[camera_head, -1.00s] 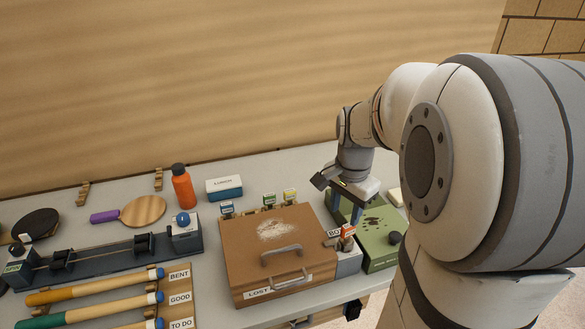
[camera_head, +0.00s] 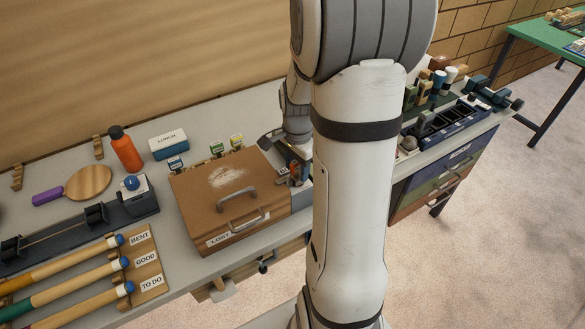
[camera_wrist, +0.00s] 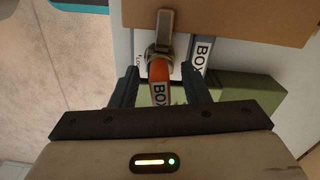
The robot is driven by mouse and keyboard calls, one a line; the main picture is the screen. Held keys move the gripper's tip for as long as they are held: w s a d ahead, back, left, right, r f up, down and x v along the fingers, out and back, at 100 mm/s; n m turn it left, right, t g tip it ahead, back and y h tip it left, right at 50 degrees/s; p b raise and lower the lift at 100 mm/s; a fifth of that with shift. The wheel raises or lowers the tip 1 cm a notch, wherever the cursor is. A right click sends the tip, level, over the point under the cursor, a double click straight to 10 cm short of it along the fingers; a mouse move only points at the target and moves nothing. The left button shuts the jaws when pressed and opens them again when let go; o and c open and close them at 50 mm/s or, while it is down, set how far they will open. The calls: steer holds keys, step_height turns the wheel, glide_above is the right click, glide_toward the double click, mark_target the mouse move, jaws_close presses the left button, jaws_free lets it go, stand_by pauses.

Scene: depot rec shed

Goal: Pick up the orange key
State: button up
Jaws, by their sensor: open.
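The orange key (camera_wrist: 158,70) has an orange head with a white BOX label, and it shows in the wrist view between my fingers. A grey metal part (camera_wrist: 163,32) lies just beyond its head. A small orange patch of the key (camera_head: 293,168) shows in the head view, right of the brown case. My gripper (camera_wrist: 161,84) is open, with one dark finger on each side of the key's head. I cannot tell whether either finger touches it. In the head view my gripper (camera_head: 288,152) is partly hidden by my arm.
The brown LOST case (camera_head: 205,200) stands close left of my gripper. A pale holder with a BOX label (camera_wrist: 201,52) and a green case (camera_wrist: 245,98) lie beside the key. An orange bottle (camera_head: 125,150) and LUNCH box (camera_head: 169,144) stand farther left.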

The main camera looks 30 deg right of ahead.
steer(key=shift+c, duration=0.4)
jaws_close()
